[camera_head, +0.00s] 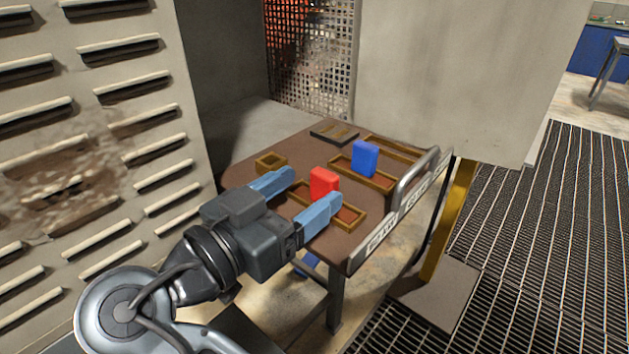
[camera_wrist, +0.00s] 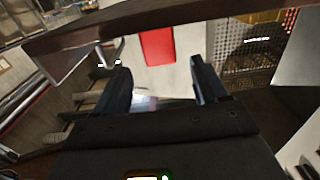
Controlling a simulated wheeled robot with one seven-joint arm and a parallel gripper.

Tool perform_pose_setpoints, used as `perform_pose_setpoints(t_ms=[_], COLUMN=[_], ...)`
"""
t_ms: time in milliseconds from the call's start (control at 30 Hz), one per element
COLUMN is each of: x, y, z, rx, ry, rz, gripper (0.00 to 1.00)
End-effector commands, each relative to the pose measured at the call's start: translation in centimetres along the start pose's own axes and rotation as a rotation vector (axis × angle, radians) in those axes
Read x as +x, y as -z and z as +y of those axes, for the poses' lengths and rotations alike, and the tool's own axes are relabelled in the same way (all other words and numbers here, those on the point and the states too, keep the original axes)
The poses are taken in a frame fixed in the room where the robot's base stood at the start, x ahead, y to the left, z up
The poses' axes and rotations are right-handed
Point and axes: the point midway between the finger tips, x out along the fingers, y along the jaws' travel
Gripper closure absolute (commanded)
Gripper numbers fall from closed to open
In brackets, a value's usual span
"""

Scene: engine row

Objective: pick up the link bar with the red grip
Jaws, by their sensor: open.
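The red grip (camera_head: 324,181) stands upright in a narrow wood-rimmed tray (camera_head: 347,222) on the brown table. The bar below it is mostly hidden by my fingers and the rim. My gripper (camera_head: 316,187), with blue fingers, is open and comes in from the near left. In the head view its tips appear on either side of the grip. In the wrist view the red grip (camera_wrist: 157,46) shows past the gap between my open fingers (camera_wrist: 160,72), with nothing held. I cannot tell whether the tips touch it.
A blue grip (camera_head: 365,158) stands in a similar tray behind. A small wooden box (camera_head: 270,163) and a dark flat tray (camera_head: 334,133) are also on the table (camera_head: 300,145). A metal handle rail (camera_head: 415,184) edges its right side. A louvred cabinet (camera_head: 95,120) stands close at left.

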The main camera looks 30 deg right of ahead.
Motion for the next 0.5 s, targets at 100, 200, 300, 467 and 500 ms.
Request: perform_pose_setpoints(t_ms=[100,200,300,467,500], x=[1.4,2.3,3.6,5.9,6.3], y=[0.2,0.2,0.2,0.0,0.0], z=[0.1,0.0,-0.1,-0.2,-0.2], rx=[-0.001,0.000,-0.002,-0.002,-0.001], ry=[-0.003,-0.003,-0.003,-0.004,-0.003], rz=[0.000,0.000,0.000,0.000,0.001], gripper=[0.28,0.28,0.28,0.28,0.28])
